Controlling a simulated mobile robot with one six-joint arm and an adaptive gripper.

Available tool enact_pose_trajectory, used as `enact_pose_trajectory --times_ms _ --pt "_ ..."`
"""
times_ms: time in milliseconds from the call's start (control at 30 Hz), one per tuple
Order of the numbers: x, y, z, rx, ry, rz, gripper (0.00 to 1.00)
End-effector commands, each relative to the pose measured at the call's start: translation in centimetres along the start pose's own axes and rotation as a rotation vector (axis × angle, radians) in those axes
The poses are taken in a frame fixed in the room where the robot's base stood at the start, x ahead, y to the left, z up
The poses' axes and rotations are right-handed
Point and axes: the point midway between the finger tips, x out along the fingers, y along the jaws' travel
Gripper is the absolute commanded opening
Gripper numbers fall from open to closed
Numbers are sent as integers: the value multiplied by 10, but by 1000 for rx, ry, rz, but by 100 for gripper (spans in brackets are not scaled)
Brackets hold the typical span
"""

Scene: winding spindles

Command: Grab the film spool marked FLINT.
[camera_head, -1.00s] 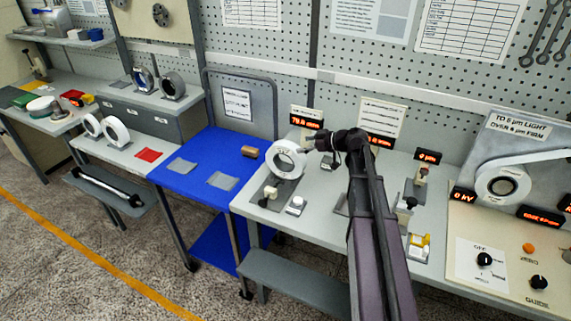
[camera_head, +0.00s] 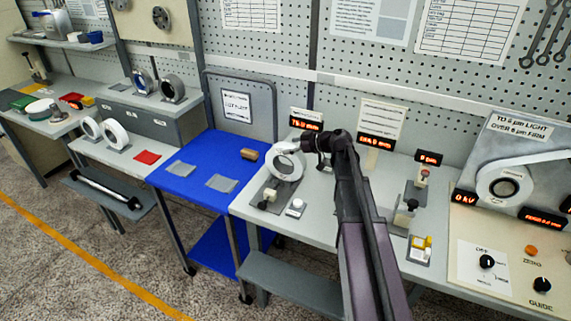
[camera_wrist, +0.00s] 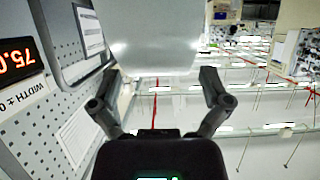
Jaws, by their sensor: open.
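A white film spool (camera_head: 297,170) with a large open centre stands upright on the grey bench, and my gripper (camera_head: 303,148) is at its upper right side. In the wrist view, my gripper (camera_wrist: 158,78) is open, with a finger on each side of a large pale surface (camera_wrist: 155,35), which looks like this spool close up. I cannot tell whether the fingers touch it. Two white spools (camera_head: 115,134) stand on the lower bench at left, and two darker spools (camera_head: 172,88) stand on the grey cabinet. I cannot read FLINT on any spool.
A blue table (camera_head: 205,190) with grey pads and a small brown block (camera_head: 249,155) stands left of the grey bench. Knobs and small fixtures (camera_head: 405,212) are on the bench right of my arm. A lit display (camera_head: 306,124) stands behind the spool. A machine (camera_head: 510,170) is at far right.

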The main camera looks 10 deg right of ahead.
Motion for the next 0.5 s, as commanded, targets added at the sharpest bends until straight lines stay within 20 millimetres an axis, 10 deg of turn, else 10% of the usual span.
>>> enact_pose_trajectory --times_ms 500 --pt "19 0 0 -1 0 0 97"
